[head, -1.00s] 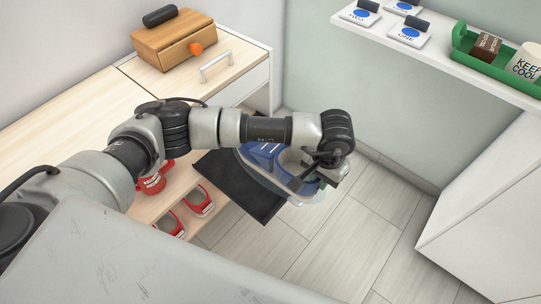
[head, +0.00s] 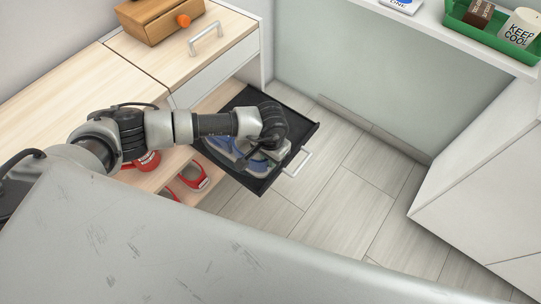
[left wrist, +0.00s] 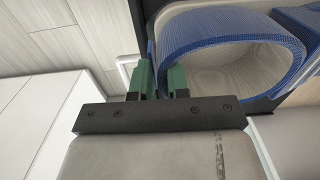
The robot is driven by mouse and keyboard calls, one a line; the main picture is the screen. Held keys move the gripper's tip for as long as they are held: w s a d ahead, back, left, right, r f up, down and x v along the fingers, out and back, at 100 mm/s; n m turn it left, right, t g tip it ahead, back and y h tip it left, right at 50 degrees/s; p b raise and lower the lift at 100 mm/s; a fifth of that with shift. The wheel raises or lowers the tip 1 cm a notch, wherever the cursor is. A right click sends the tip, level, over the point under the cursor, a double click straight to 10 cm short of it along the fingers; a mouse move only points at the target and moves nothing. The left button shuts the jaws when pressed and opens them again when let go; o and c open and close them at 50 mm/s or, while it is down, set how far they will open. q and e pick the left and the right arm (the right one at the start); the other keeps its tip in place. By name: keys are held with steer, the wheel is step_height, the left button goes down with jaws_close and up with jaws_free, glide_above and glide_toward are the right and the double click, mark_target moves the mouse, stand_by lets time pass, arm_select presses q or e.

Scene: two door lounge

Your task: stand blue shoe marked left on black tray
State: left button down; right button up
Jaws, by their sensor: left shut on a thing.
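My left gripper (head: 272,150) is shut on the blue shoe (head: 222,147), at the rim of its opening. In the left wrist view the green fingers (left wrist: 161,80) pinch the edge of the shoe's blue collar (left wrist: 222,32), with the pale insole showing inside. The shoe is upright over or in the pulled-out black tray (head: 250,96), within its rim as the head view shows it. I cannot tell whether its sole touches the tray floor. My arm hides part of the shoe, and no left mark can be read. My right gripper is out of view.
Red shoes (head: 192,176) stand on the wooden shelf left of the tray. The tray's pale handle (head: 298,163) sticks out over open floor (head: 335,190). A wooden box (head: 160,22) sits on the cabinet. A wall shelf holds a green tray (head: 485,35) and a mug (head: 521,27).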

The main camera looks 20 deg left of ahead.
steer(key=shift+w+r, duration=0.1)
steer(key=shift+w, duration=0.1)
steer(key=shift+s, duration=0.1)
arm_select(q)
steer(key=c, duration=1.1)
jaws_free()
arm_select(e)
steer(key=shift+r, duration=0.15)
arm_select(q)
step_height(320, 180, up, 12)
steer(key=shift+p, duration=0.3)
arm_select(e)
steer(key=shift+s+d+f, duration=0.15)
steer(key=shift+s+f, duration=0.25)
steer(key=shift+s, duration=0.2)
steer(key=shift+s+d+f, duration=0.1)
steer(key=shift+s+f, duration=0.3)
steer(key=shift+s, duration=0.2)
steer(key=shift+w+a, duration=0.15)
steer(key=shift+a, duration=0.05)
